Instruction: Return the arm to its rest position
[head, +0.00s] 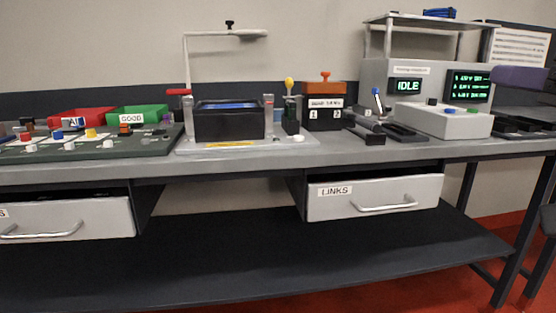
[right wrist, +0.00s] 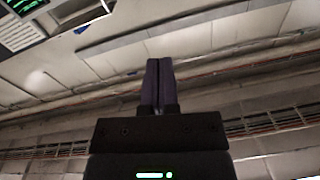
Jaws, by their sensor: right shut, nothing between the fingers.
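My right gripper (head: 518,79) comes into the head view at the right edge, its dark purple fingers pointing left in front of the tester's green-lettered screen and the wall sheet. In the right wrist view its two fingers (right wrist: 158,78) are pressed together with nothing between them. They point toward a bare ceiling and wall area, apart from any object. My left gripper is in neither view.
The LINKS drawer (head: 376,194) and a left drawer (head: 70,220) stand out below the bench top.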

